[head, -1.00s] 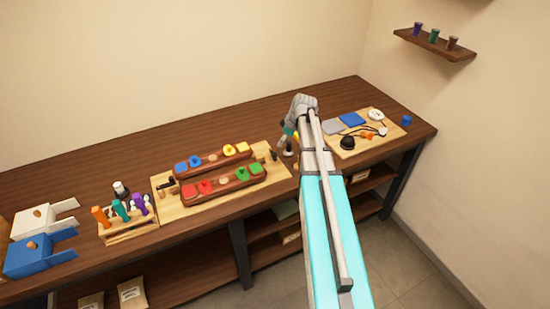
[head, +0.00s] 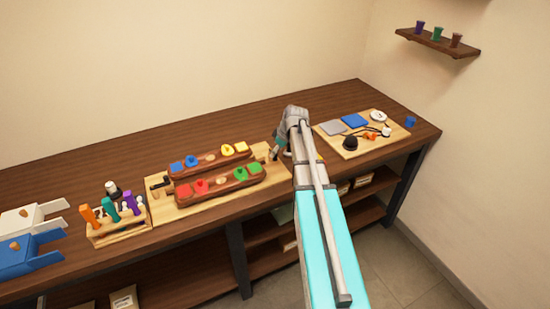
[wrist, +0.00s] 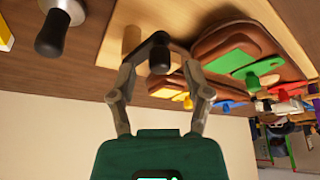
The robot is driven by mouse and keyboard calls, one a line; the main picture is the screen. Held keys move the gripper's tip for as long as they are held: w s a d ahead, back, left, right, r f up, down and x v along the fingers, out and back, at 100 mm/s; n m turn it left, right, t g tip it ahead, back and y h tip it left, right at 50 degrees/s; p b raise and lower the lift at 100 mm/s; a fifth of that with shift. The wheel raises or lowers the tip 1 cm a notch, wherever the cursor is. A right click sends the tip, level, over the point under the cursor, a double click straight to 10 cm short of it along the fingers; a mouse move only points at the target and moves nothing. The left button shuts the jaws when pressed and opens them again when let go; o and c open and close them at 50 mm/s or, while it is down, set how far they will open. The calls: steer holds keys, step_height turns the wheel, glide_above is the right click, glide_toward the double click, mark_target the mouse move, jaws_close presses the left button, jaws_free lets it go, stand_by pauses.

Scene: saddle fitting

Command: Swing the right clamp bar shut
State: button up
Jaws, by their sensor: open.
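The right clamp bar (head: 273,154) is a small dark piece at the right end of the pale wooden board (head: 160,210), partly hidden by my arm in the head view. In the wrist view a dark bar with a black knob (wrist: 160,55) shows at the board's end, between and just beyond my fingertips. My gripper (wrist: 160,68) is open, one finger on each side of the knob; I cannot tell whether they touch the bar. Two brown saddle blocks with coloured pieces (head: 215,188) lie on the board. The left clamp bar (head: 160,183) is at its left end.
A black-handled tool (wrist: 50,35) stands near the gripper in the wrist view. A second board (head: 380,145) with flat pieces and a cable lies to the right. A rack of coloured handles (head: 120,230) and blue and white boxes (head: 25,255) are left. The back of the table is clear.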

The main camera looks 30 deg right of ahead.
steer(key=shift+b+x, duration=0.6)
steer(key=shift+x, duration=0.3)
jaws_close()
